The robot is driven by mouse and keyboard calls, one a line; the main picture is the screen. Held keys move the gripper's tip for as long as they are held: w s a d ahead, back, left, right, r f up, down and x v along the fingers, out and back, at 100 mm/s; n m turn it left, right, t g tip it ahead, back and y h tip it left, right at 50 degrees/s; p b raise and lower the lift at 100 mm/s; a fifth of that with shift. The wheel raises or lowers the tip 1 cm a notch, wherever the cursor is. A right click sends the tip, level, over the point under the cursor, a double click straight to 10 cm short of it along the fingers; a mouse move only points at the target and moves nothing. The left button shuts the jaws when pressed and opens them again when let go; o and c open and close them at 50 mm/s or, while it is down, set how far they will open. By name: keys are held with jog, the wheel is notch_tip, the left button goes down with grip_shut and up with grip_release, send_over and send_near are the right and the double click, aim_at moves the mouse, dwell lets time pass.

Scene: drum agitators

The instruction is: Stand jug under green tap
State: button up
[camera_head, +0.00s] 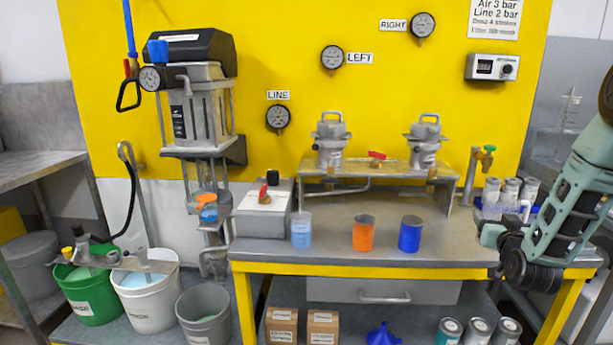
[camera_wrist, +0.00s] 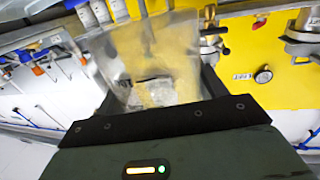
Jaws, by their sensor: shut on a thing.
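A clear, see-through jug (camera_wrist: 150,50) fills the middle of the wrist view, tilted in that picture. My gripper (camera_wrist: 158,88) is shut on it, with a dark finger on either side. In the head view my gripper (camera_head: 492,236) is at the right end of the bench, in front of and below the green tap. The jug cannot be made out clearly there. The green tap (camera_head: 487,152) has a green handle and a brass body on a grey upright pipe, right of the raised shelf. The spot directly below its spout is partly hidden by jars.
Several grey-lidded jars (camera_head: 510,190) stand in a blue tray close behind my gripper. Light blue (camera_head: 301,230), orange (camera_head: 363,234) and dark blue (camera_head: 410,235) containers stand on the bench (camera_head: 335,250). A raised shelf (camera_head: 380,172) holds two metal vessels. The bench's front right is clear.

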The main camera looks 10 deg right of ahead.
jog(key=w+a+n+t+y+p, duration=0.25)
jog(key=a+n+y+p, duration=0.45)
jog(key=a, duration=1.8)
jog(key=s+d+f+m+y+b, duration=0.1)
jog(key=s+f, duration=0.2)
jog(key=f, duration=0.4)
jog(key=s+d+f+y, duration=0.1)
jog(key=s+f, duration=0.3)
jog(key=f, duration=0.2)
jog(key=s+a+f+m+h, duration=0.1)
jog(key=s+a+f, duration=0.1)
jog(key=s, duration=0.6)
jog(key=shift+s+f+g, duration=0.25)
jog(key=shift+f+g, duration=0.2)
jog(key=shift+f, duration=0.4)
jog(key=shift+a, duration=0.1)
jog(key=shift+d, duration=0.2)
